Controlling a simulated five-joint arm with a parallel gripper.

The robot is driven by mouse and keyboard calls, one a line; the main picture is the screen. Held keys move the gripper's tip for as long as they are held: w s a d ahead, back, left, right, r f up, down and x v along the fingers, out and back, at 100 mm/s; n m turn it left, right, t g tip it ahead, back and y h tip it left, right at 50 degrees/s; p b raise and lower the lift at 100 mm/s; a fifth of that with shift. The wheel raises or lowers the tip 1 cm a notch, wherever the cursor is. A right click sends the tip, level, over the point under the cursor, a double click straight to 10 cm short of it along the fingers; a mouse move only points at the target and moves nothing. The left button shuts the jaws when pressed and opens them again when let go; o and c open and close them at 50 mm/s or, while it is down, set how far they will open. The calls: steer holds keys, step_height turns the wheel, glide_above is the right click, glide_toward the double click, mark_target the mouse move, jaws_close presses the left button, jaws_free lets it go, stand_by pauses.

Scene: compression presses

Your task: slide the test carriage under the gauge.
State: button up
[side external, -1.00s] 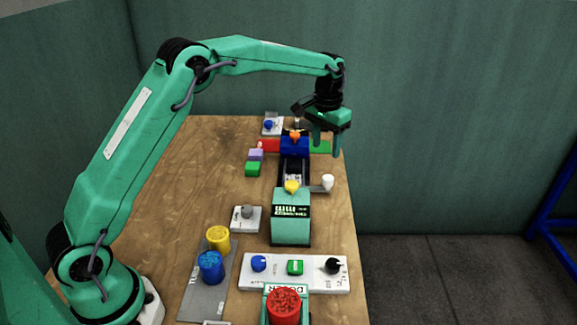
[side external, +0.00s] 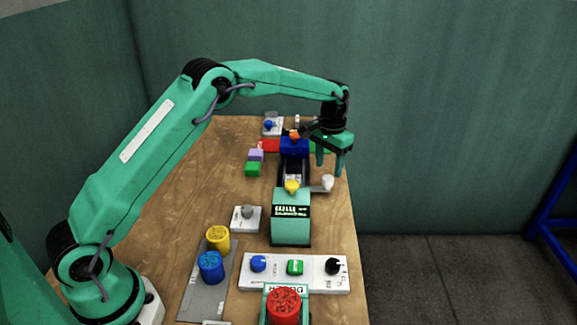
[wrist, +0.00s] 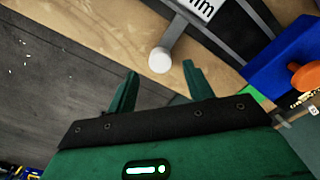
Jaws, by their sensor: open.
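A dark track (side external: 306,172) runs between a blue block (side external: 294,147) with an orange knob and a teal box with a display (side external: 290,222). In the track sits a pale piece (wrist: 197,8) marked "mm", apparently the test carriage. An arm from it ends in a white knob (side external: 327,183) at the track's right side. I cannot tell for certain which block is the gauge. My gripper (side external: 329,166) is open, pointing down just above and beyond the knob. In the wrist view the white knob (wrist: 160,60) appears just past the gap between the open fingertips (wrist: 159,73), with nothing held.
Red and green strips (side external: 320,146) flank the blue block. Small green and purple blocks (side external: 253,168) stand left of the track. A control panel (side external: 313,272) and yellow, blue and red cylinders (side external: 283,306) are nearer the camera. The table's right edge is close to the knob.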

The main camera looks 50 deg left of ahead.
mark_target(328, 178)
steer(key=shift+f, duration=2.05)
jaws_close()
